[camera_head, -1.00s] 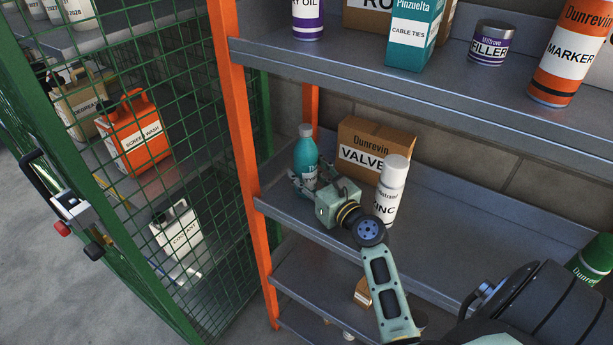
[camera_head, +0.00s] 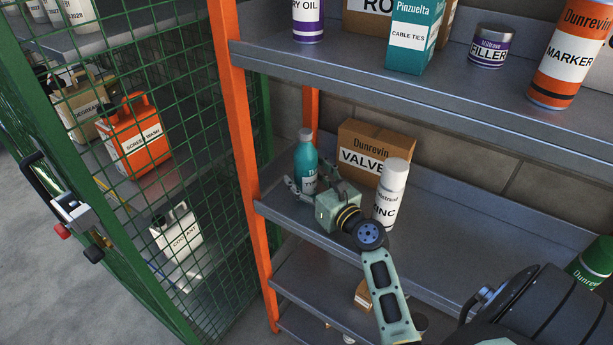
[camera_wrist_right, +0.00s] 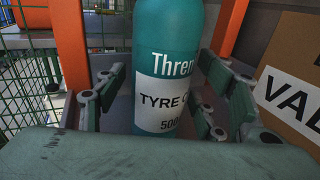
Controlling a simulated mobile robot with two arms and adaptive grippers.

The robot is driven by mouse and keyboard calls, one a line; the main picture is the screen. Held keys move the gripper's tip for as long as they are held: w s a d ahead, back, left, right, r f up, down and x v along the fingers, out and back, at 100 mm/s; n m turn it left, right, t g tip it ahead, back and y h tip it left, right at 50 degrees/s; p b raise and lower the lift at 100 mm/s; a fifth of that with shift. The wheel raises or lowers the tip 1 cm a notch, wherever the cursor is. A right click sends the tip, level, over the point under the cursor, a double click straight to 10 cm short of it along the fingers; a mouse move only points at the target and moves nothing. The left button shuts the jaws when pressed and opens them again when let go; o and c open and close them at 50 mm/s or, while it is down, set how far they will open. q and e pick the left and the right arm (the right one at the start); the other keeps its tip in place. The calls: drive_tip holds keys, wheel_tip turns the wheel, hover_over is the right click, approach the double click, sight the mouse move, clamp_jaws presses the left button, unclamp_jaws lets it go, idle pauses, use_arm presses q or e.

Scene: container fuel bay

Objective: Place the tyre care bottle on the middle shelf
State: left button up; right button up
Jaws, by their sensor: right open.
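The teal tyre care bottle (camera_head: 306,158) with a grey cap stands upright on the middle shelf (camera_head: 450,240), near the orange left post. In the right wrist view its label (camera_wrist_right: 160,98) reads "TYRE C…". My right gripper (camera_head: 312,184) is at the bottle's near side. Its fingers (camera_wrist_right: 160,100) are spread open, one on each side of the bottle, with gaps visible beside it. The lower part of the bottle is partly hidden by the gripper. My left gripper is not in view.
A "VALVE" box (camera_head: 372,150) stands behind and right of the bottle. A white "ZINC" can (camera_head: 391,190) stands close to the right of my gripper. The upper shelf (camera_head: 400,85) overhangs, and a green mesh door (camera_head: 150,180) is at left. The shelf right of the can is mostly clear.

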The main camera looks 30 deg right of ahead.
sight(312, 181)
drive_tip(key=s+b, duration=0.1)
drive_tip(key=s, duration=0.5)
drive_tip(key=shift+s, duration=0.75)
drive_tip(key=shift+r, duration=0.15)
